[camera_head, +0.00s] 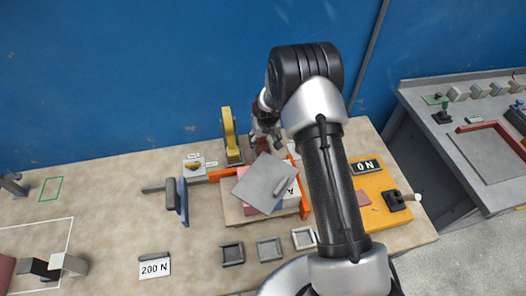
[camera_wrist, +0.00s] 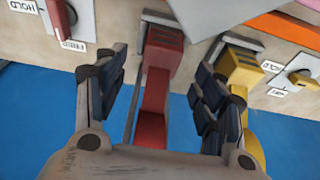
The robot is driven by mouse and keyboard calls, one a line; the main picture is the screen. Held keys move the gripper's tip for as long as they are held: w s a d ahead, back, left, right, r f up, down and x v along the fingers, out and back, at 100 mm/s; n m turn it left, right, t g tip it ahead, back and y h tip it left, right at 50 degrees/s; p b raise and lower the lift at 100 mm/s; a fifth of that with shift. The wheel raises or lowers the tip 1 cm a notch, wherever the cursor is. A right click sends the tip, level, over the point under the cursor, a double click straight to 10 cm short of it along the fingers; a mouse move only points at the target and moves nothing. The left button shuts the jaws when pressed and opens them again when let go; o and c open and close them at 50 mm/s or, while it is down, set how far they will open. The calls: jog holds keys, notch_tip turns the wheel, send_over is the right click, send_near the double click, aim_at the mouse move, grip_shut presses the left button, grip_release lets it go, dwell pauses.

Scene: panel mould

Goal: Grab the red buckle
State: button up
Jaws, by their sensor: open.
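The red buckle (camera_wrist: 154,95) is an upright red piece with a dark slotted block at one end. In the wrist view it lies between the two fingers of my open gripper (camera_wrist: 162,68), with gaps visible on both sides. In the head view my gripper (camera_head: 265,130) is at the back edge of the table, and only a small dark red part of the buckle (camera_head: 263,146) shows below it. The rest of the buckle is hidden there by my gripper and a grey plate (camera_head: 264,183).
A yellow buckle (camera_head: 230,136) stands left of my gripper; it also shows close to the right finger in the wrist view (camera_wrist: 242,72). Levers with HOLD labels (camera_wrist: 42,7) flank the buckles. An orange frame (camera_head: 220,174) and the blue wall (camera_head: 130,70) are near.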

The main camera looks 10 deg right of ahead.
aim_at(263, 146)
jog(key=x, duration=0.4)
jog(key=shift+w+a+f+b, duration=0.1)
jog(key=shift+f+b, duration=0.25)
jog(key=shift+b, duration=0.05)
jog(key=c, duration=1.2)
